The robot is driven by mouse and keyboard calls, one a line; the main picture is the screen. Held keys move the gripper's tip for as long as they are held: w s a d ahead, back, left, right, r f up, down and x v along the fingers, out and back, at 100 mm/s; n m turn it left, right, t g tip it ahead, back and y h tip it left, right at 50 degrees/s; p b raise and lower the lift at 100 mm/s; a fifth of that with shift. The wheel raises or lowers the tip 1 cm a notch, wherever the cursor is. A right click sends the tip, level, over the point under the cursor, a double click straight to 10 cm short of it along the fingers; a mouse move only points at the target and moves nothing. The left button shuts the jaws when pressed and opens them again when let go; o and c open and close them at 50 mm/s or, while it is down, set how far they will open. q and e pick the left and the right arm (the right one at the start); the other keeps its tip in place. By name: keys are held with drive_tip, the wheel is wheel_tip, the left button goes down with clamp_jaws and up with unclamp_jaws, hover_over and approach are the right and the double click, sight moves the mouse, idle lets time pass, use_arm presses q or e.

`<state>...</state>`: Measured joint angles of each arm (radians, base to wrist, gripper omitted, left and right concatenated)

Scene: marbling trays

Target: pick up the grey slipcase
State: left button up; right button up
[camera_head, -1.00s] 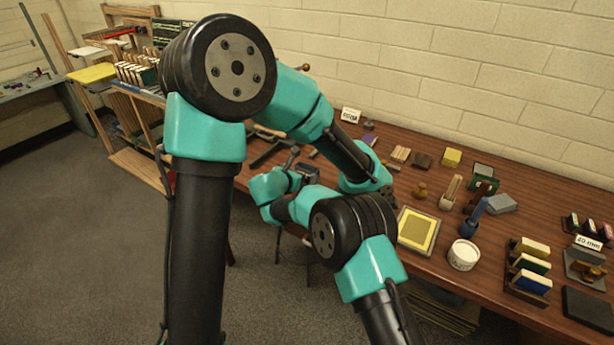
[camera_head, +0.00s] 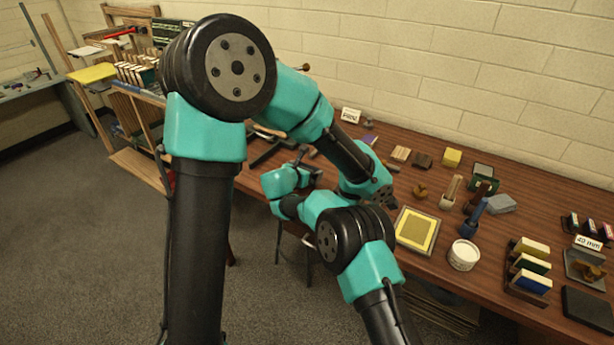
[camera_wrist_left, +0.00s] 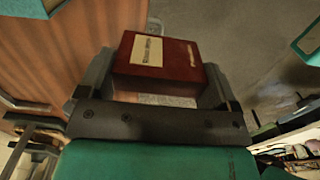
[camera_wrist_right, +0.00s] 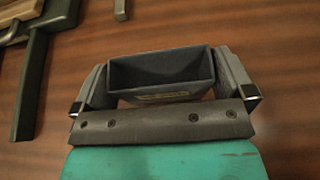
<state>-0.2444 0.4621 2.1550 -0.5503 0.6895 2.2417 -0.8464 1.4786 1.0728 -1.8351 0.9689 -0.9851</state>
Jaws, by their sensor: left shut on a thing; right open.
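The grey slipcase (camera_wrist_right: 160,70) stands on the wooden table in the right wrist view, its open, dark, hollow side facing the camera. A small pale label shows on its near edge. My right gripper (camera_wrist_right: 164,82) is open, with one finger beside each end of the slipcase; I cannot tell whether they touch it. In the head view my right arm largely hides the slipcase. My left gripper (camera_wrist_left: 158,75) is shut on a dark red book-like box (camera_wrist_left: 182,52) with a cream label, held near the table's front edge. My arm hides this box in the head view.
A dark metal bar or frame (camera_wrist_right: 36,75) lies left of the slipcase in the right wrist view. In the head view, a yellow-filled tray (camera_head: 400,243), a white tub (camera_head: 464,258) and several small blocks occupy the table's right side. My two arms cross closely.

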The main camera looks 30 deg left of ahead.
drive_tip(key=c, duration=0.7)
drive_tip(key=shift+o, duration=0.2)
drive_tip(key=shift+r, duration=0.1)
